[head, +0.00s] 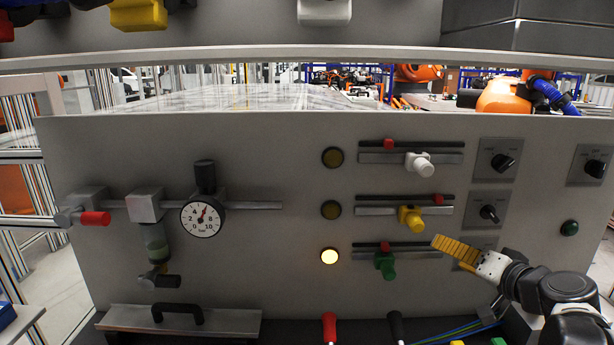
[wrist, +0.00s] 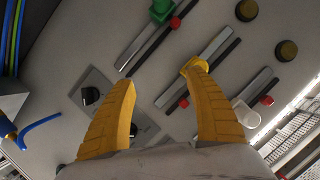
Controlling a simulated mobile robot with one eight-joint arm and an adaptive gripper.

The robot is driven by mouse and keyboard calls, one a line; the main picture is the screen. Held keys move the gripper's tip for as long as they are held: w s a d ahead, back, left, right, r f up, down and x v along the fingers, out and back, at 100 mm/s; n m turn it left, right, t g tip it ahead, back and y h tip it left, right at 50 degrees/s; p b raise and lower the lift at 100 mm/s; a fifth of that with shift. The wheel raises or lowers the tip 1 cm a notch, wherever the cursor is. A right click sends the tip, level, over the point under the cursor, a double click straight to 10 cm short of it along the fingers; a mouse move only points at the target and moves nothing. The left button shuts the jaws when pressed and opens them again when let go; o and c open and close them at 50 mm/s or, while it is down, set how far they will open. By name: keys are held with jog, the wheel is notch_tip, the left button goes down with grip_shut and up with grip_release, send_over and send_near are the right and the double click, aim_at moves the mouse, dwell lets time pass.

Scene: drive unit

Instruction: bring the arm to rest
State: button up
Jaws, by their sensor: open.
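My gripper (head: 440,245) is at the lower right of the grey panel (head: 270,160) in the head view, with its yellow fingers pointing left. In the wrist view the gripper (wrist: 160,76) has its two fingers spread wide with nothing between them but bare panel and part of a rail. The right fingertip overlaps the yellow slider handle (wrist: 188,72) there. In the head view the yellow handle (head: 410,217) stands clear of the fingers, up and left of them. My dark arm (head: 555,290) reaches in from the lower right. The fingers partly hide the lowest rotary switch plate.
A white slider handle (head: 420,164) and a green one (head: 385,265) sit on rails near the gripper. Rotary switches (head: 496,162) are at the right. The lowest lamp (head: 329,256) is lit. A gauge (head: 203,217) is left. Red (head: 329,328) and black (head: 397,327) handles stand below.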

jog(key=s+a+f+n+g, duration=0.2)
jog(key=s+a+g, duration=0.1)
jog(key=s+a, duration=0.4)
jog(key=s+a+f+n+g, duration=0.2)
jog(key=s+a+f, duration=0.15)
jog(key=a, duration=0.45)
jog(key=s+a+f+n+g+h, duration=0.1)
jog(key=s+f+n+g+h, duration=0.1)
jog(key=s, duration=0.8)
jog(key=shift+s+a+f+h, duration=0.15)
jog(key=shift+s+f+h, duration=0.05)
jog(key=shift+f+h, duration=0.1)
